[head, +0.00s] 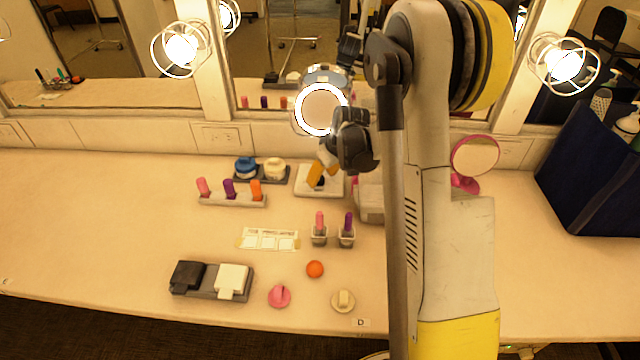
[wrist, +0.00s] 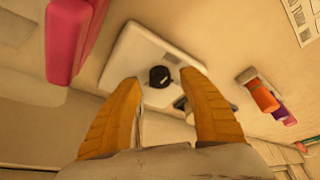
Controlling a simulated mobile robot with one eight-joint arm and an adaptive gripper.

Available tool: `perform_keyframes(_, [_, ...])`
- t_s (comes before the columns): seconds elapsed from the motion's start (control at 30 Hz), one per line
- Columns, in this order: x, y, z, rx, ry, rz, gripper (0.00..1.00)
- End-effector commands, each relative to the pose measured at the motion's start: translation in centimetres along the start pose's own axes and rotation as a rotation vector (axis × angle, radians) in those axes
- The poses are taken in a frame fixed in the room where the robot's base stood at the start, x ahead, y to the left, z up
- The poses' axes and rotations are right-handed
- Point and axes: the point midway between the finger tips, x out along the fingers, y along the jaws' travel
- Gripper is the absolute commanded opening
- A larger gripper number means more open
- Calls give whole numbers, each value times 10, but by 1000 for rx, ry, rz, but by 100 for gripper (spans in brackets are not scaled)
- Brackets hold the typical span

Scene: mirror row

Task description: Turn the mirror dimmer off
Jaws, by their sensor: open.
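A round mirror (head: 321,108) with a brightly lit ring stands at the back of the counter. In front of it lies a pale square base plate (head: 304,190). The plate also shows in the wrist view (wrist: 128,52), with a small black round knob (wrist: 159,76) on it, which I take for the dimmer. My gripper (head: 318,174) is over the plate, pointing down with its yellow fingers apart. In the wrist view the knob shows between the two fingertips, with gaps on both sides. The fingers partly hide the knob in the head view.
A rack of lipsticks (head: 231,200) and a tray with two jars (head: 262,176) stand left of the plate. A pink object (wrist: 68,45) is close by in the wrist view. A pink hand mirror (head: 474,156) and a blue bag (head: 588,168) are at right. The left counter is clear.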

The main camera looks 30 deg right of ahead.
Motion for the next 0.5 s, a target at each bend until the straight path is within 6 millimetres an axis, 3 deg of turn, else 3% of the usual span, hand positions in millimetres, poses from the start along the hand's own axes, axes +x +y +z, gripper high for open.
perform_keyframes(0.13, [16, 0, 0, 0, 0, 0, 50])
perform_keyframes(0.47, [19, 0, 0, 0, 0, 0, 50])
perform_keyframes(0.5, [19, 0, 0, 0, 0, 0, 42])
